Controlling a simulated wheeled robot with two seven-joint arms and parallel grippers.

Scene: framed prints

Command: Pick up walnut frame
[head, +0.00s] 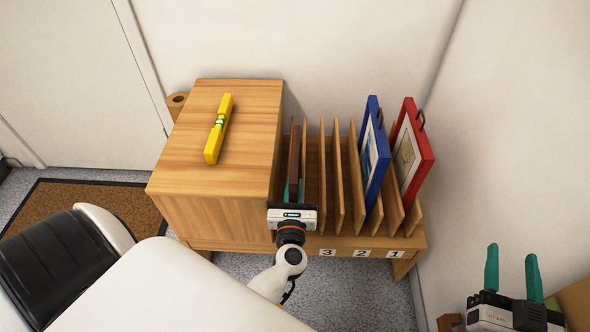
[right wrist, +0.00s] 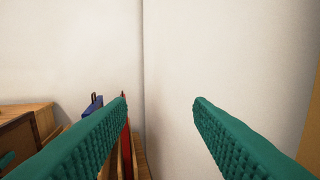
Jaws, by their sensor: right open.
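The walnut frame (head: 294,160) is a dark brown upright frame, seen nearly edge-on in the rack's leftmost part, beside the wooden cabinet. My left gripper (head: 293,191) is at its near edge, with teal fingertips on either side of it. Whether the fingers press on the frame cannot be made out. A dark brown piece at the left edge of the right wrist view (right wrist: 14,146) looks like the same frame. My right gripper (head: 511,270) is open and empty at the lower right, apart from the rack; its spread fingers also show in the right wrist view (right wrist: 160,108).
The slotted wooden rack (head: 342,243) has labels 3, 2 and 1. A blue frame (head: 372,150) and a red frame (head: 411,155) lean in its right slots. A yellow level (head: 218,130) lies on the cabinet (head: 245,110). A wall stands close on the right.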

